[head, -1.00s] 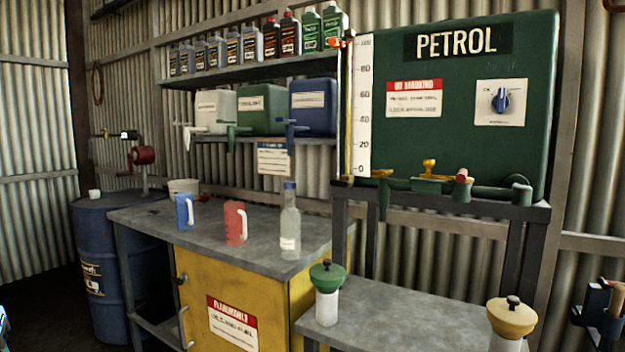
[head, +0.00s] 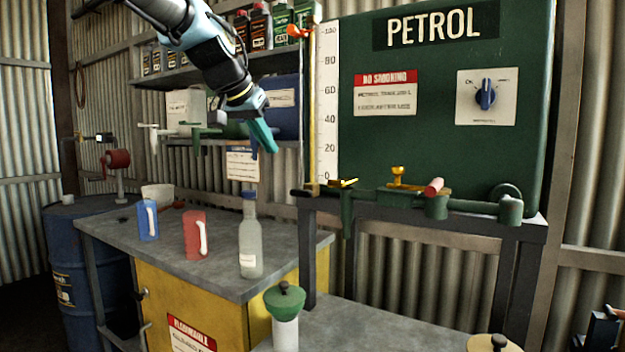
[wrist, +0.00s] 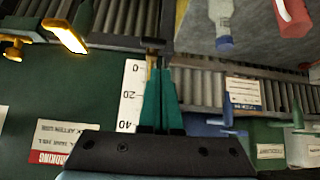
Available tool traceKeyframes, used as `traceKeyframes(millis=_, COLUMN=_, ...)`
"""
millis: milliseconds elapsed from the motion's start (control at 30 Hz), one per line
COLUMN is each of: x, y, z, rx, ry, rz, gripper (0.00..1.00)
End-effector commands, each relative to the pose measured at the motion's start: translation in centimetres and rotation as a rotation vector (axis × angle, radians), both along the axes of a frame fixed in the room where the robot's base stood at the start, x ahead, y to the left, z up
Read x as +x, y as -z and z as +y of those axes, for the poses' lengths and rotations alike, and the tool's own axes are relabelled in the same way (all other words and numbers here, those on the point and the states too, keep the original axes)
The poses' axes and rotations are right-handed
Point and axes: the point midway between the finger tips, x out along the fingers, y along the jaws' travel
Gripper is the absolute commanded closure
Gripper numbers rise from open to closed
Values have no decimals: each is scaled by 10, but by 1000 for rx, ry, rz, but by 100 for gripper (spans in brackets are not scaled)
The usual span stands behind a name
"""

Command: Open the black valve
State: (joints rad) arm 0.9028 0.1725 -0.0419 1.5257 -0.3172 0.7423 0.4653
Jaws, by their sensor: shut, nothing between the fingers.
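My gripper (head: 265,145) hangs from the upper left in the head view, with its teal fingers together and nothing between them. It is in front of the shelf of small tanks, left of the petrol tank. The wrist view shows the same closed fingers (wrist: 161,72) over the gauge scale. I cannot pick out a clearly black valve. A small dark fitting (head: 104,138) sits on the pipe above the blue drum, too small to identify. The petrol tank (head: 430,145) has yellow levers (head: 398,176), one of them close in the wrist view (wrist: 64,36), and a red-ended handle (head: 433,187).
A glass bottle (head: 250,240), a red jug (head: 195,235) and a blue jug (head: 148,220) stand on the workbench (head: 110,238). A green-topped container (head: 285,305) stands on the lower bench. Taps stick out from the small tanks, near my fingers. A blue drum (head: 80,270) is at left.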

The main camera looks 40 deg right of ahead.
Motion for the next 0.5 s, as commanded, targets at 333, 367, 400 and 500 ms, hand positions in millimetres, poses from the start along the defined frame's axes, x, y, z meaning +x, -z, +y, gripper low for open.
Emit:
traceKeyframes(millis=333, x=-20, y=-20, z=-21, rx=-28, ry=62, rz=-19, gripper=100)
traceKeyframes(millis=367, x=-20, y=-20, z=-21, rx=-28, ry=62, rz=-19, gripper=100)
traceKeyframes(millis=400, x=-20, y=-20, z=-20, rx=-28, ry=61, rz=-19, gripper=100)
traceKeyframes(millis=500, x=-19, y=-19, z=-21, rx=-27, ry=61, rz=-19, gripper=100)
